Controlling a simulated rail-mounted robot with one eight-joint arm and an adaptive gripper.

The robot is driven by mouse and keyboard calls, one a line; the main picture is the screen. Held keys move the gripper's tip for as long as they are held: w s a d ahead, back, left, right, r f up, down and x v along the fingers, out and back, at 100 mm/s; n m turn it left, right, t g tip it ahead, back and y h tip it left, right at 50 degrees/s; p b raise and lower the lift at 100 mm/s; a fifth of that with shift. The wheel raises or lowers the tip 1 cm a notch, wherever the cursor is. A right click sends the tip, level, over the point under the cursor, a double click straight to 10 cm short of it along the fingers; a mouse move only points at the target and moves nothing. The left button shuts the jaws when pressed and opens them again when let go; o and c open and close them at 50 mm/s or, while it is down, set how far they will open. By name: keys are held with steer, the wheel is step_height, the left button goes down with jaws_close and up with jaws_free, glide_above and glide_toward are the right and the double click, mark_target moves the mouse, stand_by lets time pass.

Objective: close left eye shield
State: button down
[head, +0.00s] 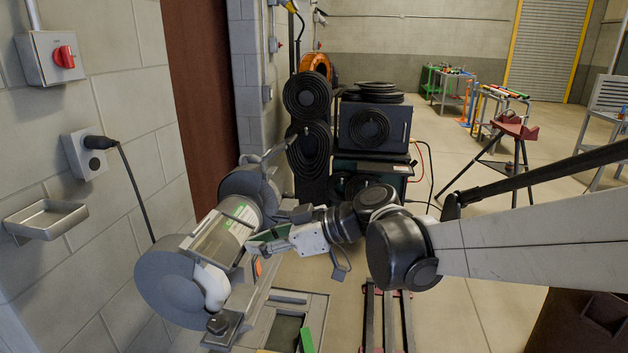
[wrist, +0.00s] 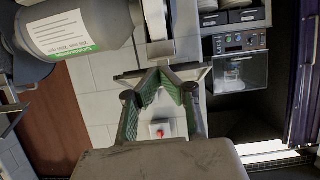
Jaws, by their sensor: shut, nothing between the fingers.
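A grey bench grinder (head: 222,238) stands at left in the head view, with a round wheel guard at each end. The nearer guard (head: 172,287) has a pale curved part and a dark bracket with a knob. The farther guard (head: 252,187) has a thin grey plate (head: 274,150) angled up by it; I cannot tell which piece is the left eye shield. My gripper (head: 252,246) is shut and empty close beside the motor body. In the wrist view, my gripper (wrist: 160,72) has its tips together at a thin grey bar; contact is unclear. The labelled motor (wrist: 80,22) is at upper left.
A block wall with a red switch (head: 64,57), a plugged cord (head: 97,142) and a metal tray (head: 46,219) is at left. Black coiled hoses (head: 307,95) and a stacked cabinet (head: 373,127) stand behind. Open floor lies to the right, with a tripod stand (head: 515,130).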

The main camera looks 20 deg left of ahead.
steer(key=p+v, duration=0.2)
steer(key=v, duration=1.1)
steer(key=s+d+f+m+t+h, duration=0.3)
steer(key=d+m, duration=0.3)
steer(key=d, duration=0.5)
steer(key=s+d+f+m+t+h, duration=0.2)
steer(key=s+d+m+h, duration=0.3)
steer(key=d, duration=0.7)
steer(key=s+d+f+m+t+h, duration=0.3)
steer(key=d+m, duration=0.5)
steer(key=d, duration=0.3)
steer(key=shift+s+f+t+h, duration=0.35)
steer(key=shift+s+t+h, duration=0.1)
steer(key=shift+h, duration=0.75)
steer(key=shift+d, duration=0.1)
